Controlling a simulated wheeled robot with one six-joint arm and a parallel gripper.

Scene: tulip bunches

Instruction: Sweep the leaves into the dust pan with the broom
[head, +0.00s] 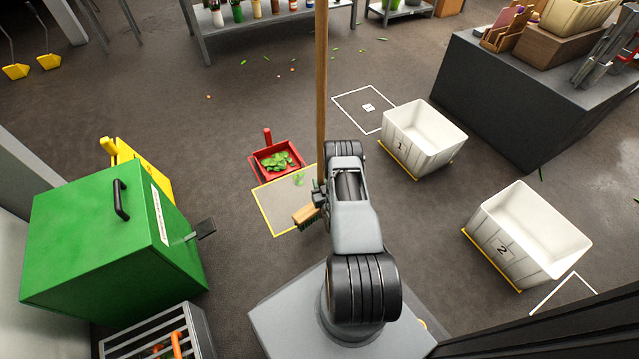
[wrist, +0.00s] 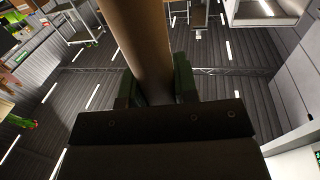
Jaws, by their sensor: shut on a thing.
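My gripper (wrist: 157,92) is shut on the broom's wooden handle (wrist: 143,40). In the head view the handle (head: 321,80) stands nearly upright, and the broom head (head: 307,214) with green bristles is low, left of my arm, over the right part of the yellow-outlined square. The red dust pan (head: 258,162) lies on the floor at the far edge of that square, its handle pointing away. Green leaves (head: 279,161) lie heaped in the pan. A few more leaves (head: 299,180) are on the floor between pan and broom head. My arm hides part of the broom.
A green bin (head: 90,235) stands at the left, a metal crate (head: 160,340) in front of it. White tubs 1 (head: 425,140) and 2 (head: 530,235) stand at the right, near a dark counter (head: 500,100). Small scraps (head: 340,55) dot the far floor. The floor left of the pan is clear.

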